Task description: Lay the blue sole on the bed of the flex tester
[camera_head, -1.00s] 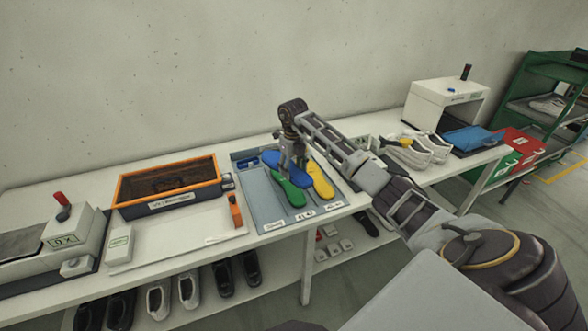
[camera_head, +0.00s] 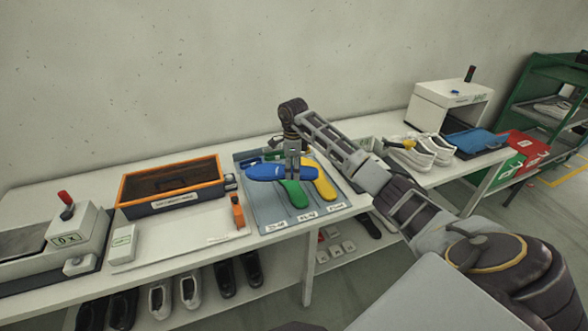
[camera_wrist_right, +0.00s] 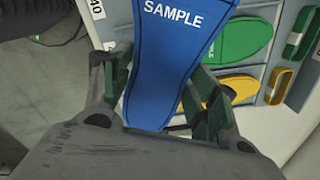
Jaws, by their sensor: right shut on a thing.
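The blue sole (camera_head: 268,173) is held in my right gripper (camera_head: 292,172), above the grey tray and lying crosswise in the head view. In the right wrist view the blue sole (camera_wrist_right: 172,62) carries the word SAMPLE and sits between the two fingers of the right gripper (camera_wrist_right: 155,92). A machine with a red knob, a counter reading 0 x and a dark bed, apparently the flex tester (camera_head: 76,228), stands at the far left of the bench; its dark bed (camera_head: 25,245) looks empty and is cut by the picture edge. My left gripper is not in view.
The grey tray (camera_head: 262,212) holds a green sole (camera_head: 293,193) and a yellow sole (camera_head: 322,180). An orange-rimmed bin (camera_head: 170,203) and a white board (camera_head: 185,240) lie between tray and tester. White shoes (camera_head: 425,150) are at right.

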